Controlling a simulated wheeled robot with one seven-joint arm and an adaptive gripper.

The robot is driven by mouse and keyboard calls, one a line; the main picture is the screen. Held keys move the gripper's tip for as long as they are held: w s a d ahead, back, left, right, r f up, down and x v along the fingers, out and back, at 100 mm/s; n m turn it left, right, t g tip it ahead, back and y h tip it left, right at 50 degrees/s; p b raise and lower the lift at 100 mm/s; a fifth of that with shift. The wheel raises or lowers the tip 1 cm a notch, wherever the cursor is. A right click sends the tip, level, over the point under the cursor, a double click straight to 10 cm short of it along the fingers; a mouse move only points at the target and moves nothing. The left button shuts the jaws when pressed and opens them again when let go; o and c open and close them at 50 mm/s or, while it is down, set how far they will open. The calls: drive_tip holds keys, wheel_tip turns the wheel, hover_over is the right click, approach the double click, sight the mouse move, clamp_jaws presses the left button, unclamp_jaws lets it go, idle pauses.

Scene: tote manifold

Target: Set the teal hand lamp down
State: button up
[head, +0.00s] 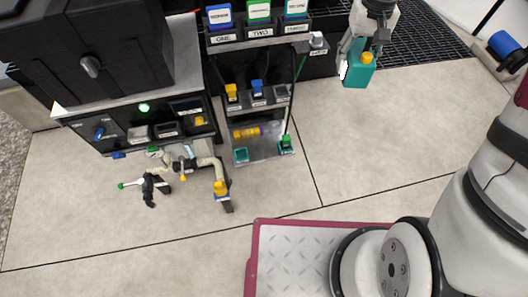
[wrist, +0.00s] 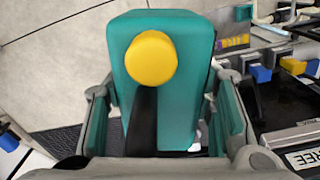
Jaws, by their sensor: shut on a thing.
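The teal hand lamp (head: 357,76) is a boxy teal block with a round yellow knob, at the upper right of the head view. My gripper (head: 366,52) is shut on it from above, one finger on each side. In the wrist view the lamp (wrist: 192,40) fills the middle, its yellow knob towards the camera and a dark strip below the knob. The gripper fingers (wrist: 166,112) flank it left and right. It seems to hang clear of the floor, but its underside is hidden.
A black rack (head: 262,55) with slots labelled ONE, TWO and THREE stands left of the lamp. A dark cabinet (head: 105,55) with a control panel is further left. A black floor grating (head: 425,40) lies behind the lamp. The pale floor (head: 370,140) below it is clear.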

drive_tip(key=s+a+f+n+b, duration=0.1)
drive_tip(key=s+a+f+b, duration=0.15)
drive_tip(key=f+b, duration=0.85)
drive_tip(key=s+a+f+n+b, duration=0.15)
drive_tip(key=a+f+b, duration=0.25)
drive_tip(key=f+b, duration=0.7)
drive_tip(key=s+a+f+n+p, duration=0.1)
drive_tip(key=s+a+f+n, duration=0.4)
drive_tip(key=a+f, duration=0.45)
drive_tip(key=s+a+f+n+p, duration=0.1)
drive_tip(key=s+a+f+n, duration=0.45)
drive_tip(key=a+f, duration=0.35)
drive_tip(key=shift+m, duration=0.5)
drive_tip(key=w+d, duration=0.1)
drive_tip(key=w, duration=0.4)
drive_tip(key=w+b, duration=0.1)
drive_tip(key=w, duration=0.4)
drive_tip(key=w+d, duration=0.1)
drive_tip(key=w, duration=0.4)
drive_tip(key=shift+d+f+b, duration=0.15)
drive_tip(key=shift+d+b, duration=0.15)
drive_tip(key=shift+b, duration=0.1)
drive_tip(key=shift+w+f+b, duration=0.1)
drive_tip(key=shift+f+b, duration=0.9)
drive_tip(key=shift+f, duration=0.7)
drive_tip(key=shift+f+b, duration=0.3)
drive_tip(key=shift+f, duration=0.1)
